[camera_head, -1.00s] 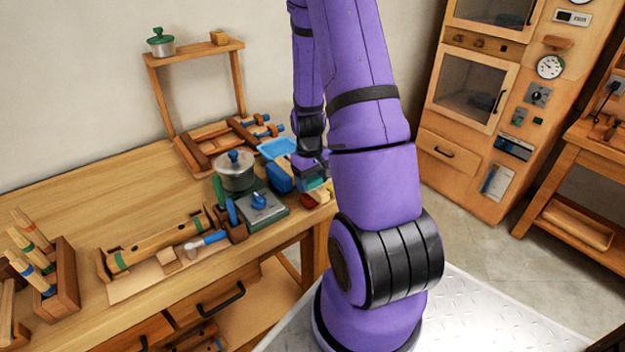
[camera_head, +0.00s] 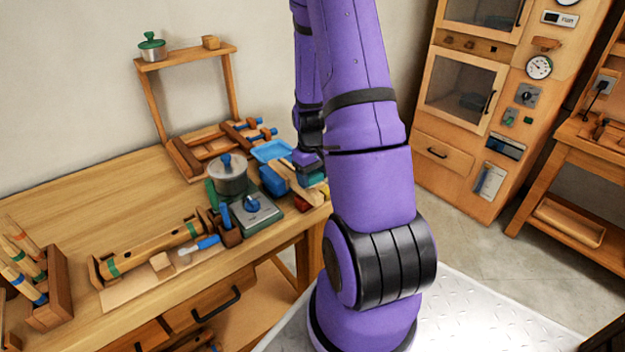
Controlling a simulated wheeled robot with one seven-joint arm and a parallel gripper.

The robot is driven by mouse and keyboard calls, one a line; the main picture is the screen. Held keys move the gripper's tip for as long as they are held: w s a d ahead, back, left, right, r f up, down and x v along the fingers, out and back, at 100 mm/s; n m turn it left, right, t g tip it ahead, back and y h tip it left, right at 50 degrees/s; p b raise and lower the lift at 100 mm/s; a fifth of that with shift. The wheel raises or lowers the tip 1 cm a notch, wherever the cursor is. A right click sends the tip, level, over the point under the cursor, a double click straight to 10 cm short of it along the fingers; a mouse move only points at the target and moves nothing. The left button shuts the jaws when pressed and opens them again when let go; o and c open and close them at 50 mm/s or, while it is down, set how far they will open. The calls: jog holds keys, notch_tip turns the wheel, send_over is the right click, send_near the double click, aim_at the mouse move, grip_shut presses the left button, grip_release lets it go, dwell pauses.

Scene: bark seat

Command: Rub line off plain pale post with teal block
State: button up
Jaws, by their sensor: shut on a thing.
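My gripper (camera_head: 309,167) is at the right end of the bench, partly hidden behind my own arm. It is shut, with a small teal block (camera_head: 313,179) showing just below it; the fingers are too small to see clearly. A pale wooden bar (camera_head: 299,184) lies slanted close below and left of the gripper. I cannot tell whether it is the plain pale post, whether the block touches it, or whether it has a line on it. Several wooden posts with coloured bands lean in a rack (camera_head: 62,290) at the far left.
A metal pot (camera_head: 229,178) and a green-grey scale (camera_head: 258,212) stand left of the gripper. A blue tray (camera_head: 271,151) lies behind. A banded wooden beam (camera_head: 150,250) lies along the bench front. The bench top (camera_head: 110,200) is clear at back left.

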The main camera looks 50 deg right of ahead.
jog(key=shift+w+r, duration=0.15)
jog(key=shift+r, duration=2.2)
